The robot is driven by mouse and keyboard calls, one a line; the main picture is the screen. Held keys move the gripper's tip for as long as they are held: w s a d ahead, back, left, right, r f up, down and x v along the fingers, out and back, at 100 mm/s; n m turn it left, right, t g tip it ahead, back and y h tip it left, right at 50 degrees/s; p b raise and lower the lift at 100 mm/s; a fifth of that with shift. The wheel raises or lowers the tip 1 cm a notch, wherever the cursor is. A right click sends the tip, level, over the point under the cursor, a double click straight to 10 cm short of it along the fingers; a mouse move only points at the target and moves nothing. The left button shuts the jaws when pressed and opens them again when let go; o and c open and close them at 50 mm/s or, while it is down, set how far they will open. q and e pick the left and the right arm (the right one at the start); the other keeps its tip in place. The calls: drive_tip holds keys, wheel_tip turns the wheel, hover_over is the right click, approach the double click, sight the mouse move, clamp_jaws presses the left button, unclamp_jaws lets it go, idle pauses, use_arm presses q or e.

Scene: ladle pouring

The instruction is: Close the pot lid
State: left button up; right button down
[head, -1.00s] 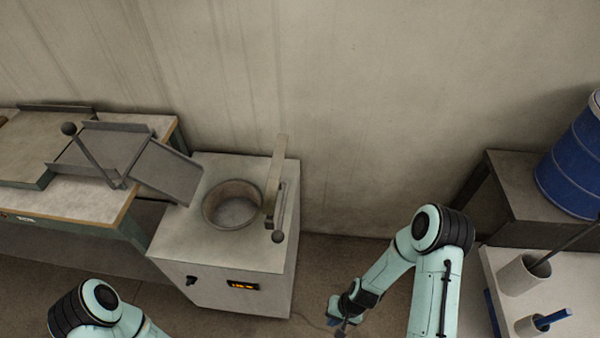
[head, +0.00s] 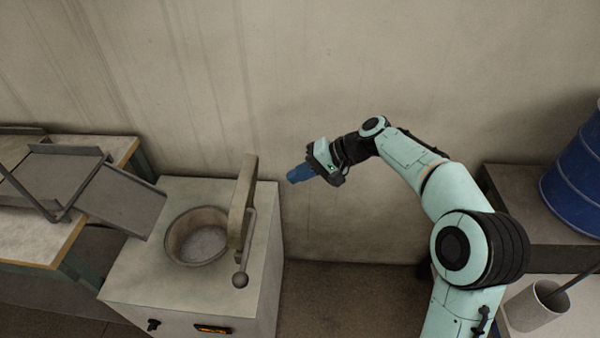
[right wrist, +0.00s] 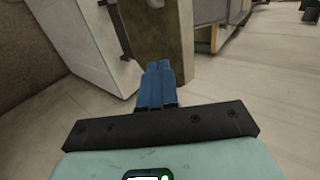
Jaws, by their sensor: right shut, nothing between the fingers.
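The pot (head: 174,236) is a round well sunk in the top of a pale box-shaped unit (head: 130,280). Its lid (head: 241,205) stands upright and open at the right side of the opening, with a ball-ended handle (head: 240,281) at its front. My right gripper (head: 289,178) has blue fingers, shut and empty, in the air to the right of the lid and apart from it. In the right wrist view the shut fingers (right wrist: 158,70) point toward the lid (right wrist: 158,30). My left gripper is out of view.
A sloped metal chute (head: 120,200) reaches from the bench (head: 40,235) toward the pot's left side. The wall is behind the unit. A blue drum (head: 575,185) and a grey holder (head: 537,308) stand at the right. Floor between unit and right stand is clear.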

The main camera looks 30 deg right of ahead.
drive_tip(key=w+a+f, duration=0.3)
drive_tip(key=w+a, duration=0.2)
drive_tip(key=a, duration=0.2)
drive_tip(key=shift+w, duration=0.2)
